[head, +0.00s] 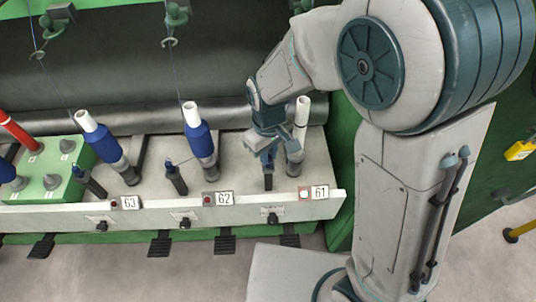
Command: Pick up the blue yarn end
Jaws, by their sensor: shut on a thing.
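My gripper (268,158) is low over the machine's front ledge, by the position marked 61. It points down just above a short dark peg (268,181) and is shut on the blue yarn end, which is too thin to make out between the fingers. A bare white tube (302,110) stands on a spindle just right of the gripper, partly hidden by it. Blue yarn bobbins stand on the spindles at position 62 (200,137) and position 63 (101,140).
A dark roller (160,118) runs behind the spindles. Thin yarns hang from guides (168,42) above. A green tray (45,183) with pegs and a red tube (18,133) sits at left. Pedals (160,243) line the floor in front.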

